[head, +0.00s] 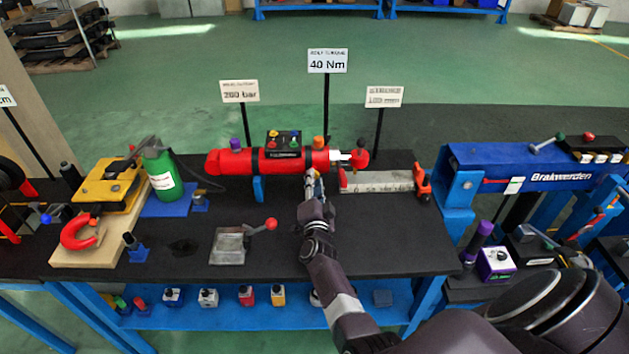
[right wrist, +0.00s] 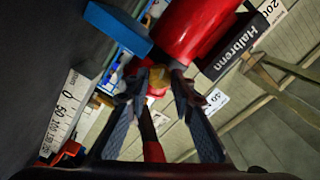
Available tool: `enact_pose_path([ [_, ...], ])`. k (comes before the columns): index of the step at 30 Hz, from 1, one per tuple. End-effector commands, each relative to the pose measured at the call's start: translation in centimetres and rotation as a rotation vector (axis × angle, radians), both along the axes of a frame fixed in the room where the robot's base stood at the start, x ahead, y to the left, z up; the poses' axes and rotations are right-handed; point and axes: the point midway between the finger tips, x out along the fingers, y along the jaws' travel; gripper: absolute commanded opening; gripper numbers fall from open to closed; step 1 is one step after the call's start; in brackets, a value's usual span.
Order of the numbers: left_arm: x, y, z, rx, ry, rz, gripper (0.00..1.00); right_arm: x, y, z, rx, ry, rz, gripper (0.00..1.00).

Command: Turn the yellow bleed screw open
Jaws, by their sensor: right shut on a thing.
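The red hydraulic cylinder (head: 285,161) lies across a blue support at the back of the dark bench. My right gripper (head: 313,178) reaches up to the cylinder's front side, near its right end. In the right wrist view, its two fingers (right wrist: 157,84) close from both sides on a small yellow-orange piece, which looks like the yellow bleed screw (right wrist: 156,82), just below the red cylinder body (right wrist: 190,32). The fingers hide most of the screw, so I cannot tell how far it is turned. My left gripper does not show.
A control box with coloured knobs (head: 284,139) stands behind the cylinder. A grey ruler block (head: 378,182) lies to the right. A green bottle (head: 159,172) and a grey vise-like block with a red-knobbed lever (head: 229,246) stand to the left. The bench front is partly clear.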

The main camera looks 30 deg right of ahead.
Motion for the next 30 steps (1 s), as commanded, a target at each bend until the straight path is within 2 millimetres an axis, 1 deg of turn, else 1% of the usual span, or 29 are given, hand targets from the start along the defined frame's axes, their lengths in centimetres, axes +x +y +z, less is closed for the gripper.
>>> enact_pose_path([
  [1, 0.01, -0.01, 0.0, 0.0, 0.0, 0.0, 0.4, -0.05, 0.3, -0.44, 0.001, 0.01, 0.005, 0.0],
  [12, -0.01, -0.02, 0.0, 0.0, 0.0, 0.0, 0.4, -0.07, 0.32, -0.53, 0.0, 0.012, 0.005, 0.0],
  [13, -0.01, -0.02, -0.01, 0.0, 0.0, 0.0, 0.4, -0.08, 0.33, -0.54, 0.0, 0.012, 0.005, 0.24],
  [17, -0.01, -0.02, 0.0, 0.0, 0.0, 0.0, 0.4, -0.06, 0.24, -0.43, -0.001, 0.01, 0.004, 0.39],
  [18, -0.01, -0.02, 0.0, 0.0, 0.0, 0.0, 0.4, -0.06, 0.21, -0.37, 0.0, 0.009, 0.004, 0.4],
  [26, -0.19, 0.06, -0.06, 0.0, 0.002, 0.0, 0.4, -0.03, 0.08, -0.21, 0.003, 0.002, 0.001, 0.4],
  [30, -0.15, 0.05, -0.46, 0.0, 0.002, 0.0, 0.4, -0.04, 0.05, -0.25, 0.063, -0.037, 0.001, 0.4],
])
